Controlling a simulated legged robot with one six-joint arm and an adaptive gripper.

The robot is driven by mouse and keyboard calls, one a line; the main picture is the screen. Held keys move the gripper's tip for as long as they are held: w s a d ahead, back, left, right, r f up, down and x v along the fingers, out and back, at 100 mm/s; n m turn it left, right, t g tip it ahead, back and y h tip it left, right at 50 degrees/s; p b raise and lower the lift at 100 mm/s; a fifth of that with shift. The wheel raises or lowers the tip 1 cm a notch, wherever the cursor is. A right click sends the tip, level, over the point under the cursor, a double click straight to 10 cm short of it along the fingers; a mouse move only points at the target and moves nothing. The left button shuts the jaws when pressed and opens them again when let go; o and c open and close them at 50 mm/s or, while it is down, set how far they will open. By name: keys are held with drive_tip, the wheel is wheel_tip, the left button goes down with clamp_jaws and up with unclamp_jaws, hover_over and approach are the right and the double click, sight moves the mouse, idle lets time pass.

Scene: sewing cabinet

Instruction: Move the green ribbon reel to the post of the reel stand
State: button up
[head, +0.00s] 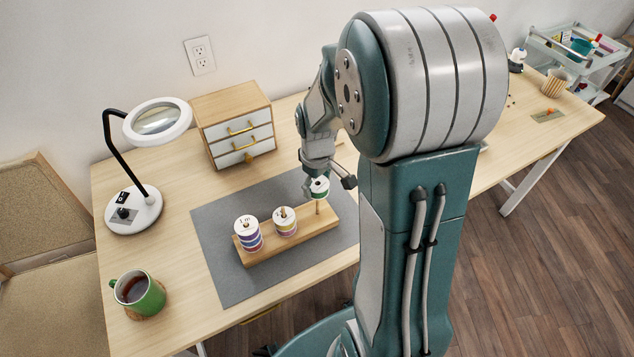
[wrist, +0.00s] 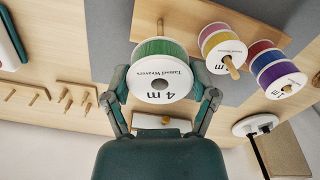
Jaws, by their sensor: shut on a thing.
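The green ribbon reel (head: 320,188) has white flanges; the wrist view (wrist: 164,82) shows "4 m" on its face. My gripper (wrist: 160,90) is shut on it, one finger on each side. The wooden reel stand (head: 275,247) lies on the grey mat. Its right post (head: 318,208) carries no seated reel and rises just below the held reel in the head view. In the wrist view the post (wrist: 160,27) shows beyond the reel's rim. No post tip shows in the reel's hole. I cannot tell whether the tip has entered it.
The stand's middle post holds a yellow and pink reel (head: 285,222); its left post holds a purple, blue and red stack (head: 247,235). A drawer box (head: 236,125), magnifier lamp (head: 148,206) and green mug (head: 139,293) stand around the mat (head: 222,268).

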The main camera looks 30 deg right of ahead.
drive_tip(key=shift+f, duration=1.45)
drive_tip(key=o, duration=0.9)
drive_tip(key=shift+c, duration=0.2)
drive_tip(key=shift+r, duration=0.1)
wheel_tip(320, 180, up, 12)
